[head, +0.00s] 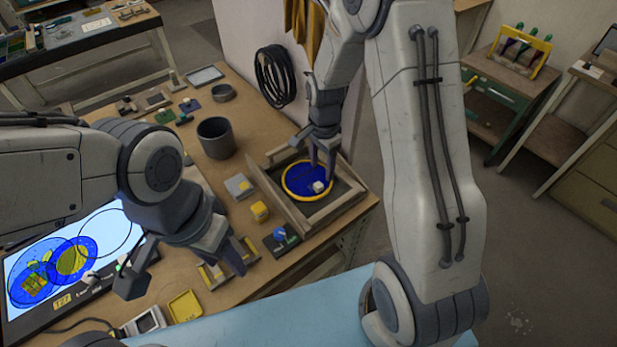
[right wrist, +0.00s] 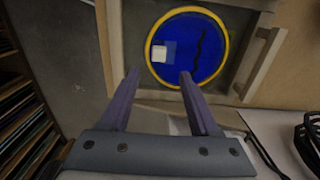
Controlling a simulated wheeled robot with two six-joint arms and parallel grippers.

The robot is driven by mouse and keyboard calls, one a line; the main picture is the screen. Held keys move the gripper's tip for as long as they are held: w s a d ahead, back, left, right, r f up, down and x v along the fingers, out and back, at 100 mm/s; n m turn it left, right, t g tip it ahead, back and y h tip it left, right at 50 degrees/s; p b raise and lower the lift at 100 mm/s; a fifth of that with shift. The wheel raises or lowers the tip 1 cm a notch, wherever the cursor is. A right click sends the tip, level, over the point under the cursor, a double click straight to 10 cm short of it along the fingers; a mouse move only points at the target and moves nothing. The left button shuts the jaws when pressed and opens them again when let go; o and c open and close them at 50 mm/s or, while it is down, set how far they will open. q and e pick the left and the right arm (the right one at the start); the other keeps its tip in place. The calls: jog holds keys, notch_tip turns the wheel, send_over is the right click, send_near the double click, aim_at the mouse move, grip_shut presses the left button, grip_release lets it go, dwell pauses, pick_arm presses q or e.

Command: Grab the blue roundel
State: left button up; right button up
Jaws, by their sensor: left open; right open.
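The blue roundel (head: 297,181) is a blue disc with a yellow rim, lying in a wooden frame tray (head: 338,206) at the right of the bench. A small white block sits on its face, and a dark wavy line runs across it in the right wrist view (right wrist: 205,62). My right gripper (head: 324,172) is over the roundel in the head view; in the right wrist view its open, empty fingers (right wrist: 158,80) point at the roundel's near rim. Whether they touch it I cannot tell. My left gripper (head: 190,272) is open near the bench front, away from the roundel.
A lit screen (head: 95,225) with round designs lies at the left. A dark cup (head: 216,138), a yellow block (head: 259,211) and a yellow tray (head: 186,306) stand on the bench. A black cable coil (head: 275,77) hangs on the wall behind.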

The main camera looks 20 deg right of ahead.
aim_at(322, 180)
jog(key=f+p, duration=0.2)
jog(key=f, duration=0.3)
jog(key=shift+s+f, duration=0.15)
jog(key=shift+s, duration=0.05)
jog(key=shift+f, duration=0.3)
jog(key=shift+c, duration=0.3)
grip_shut()
dwell(0.8)
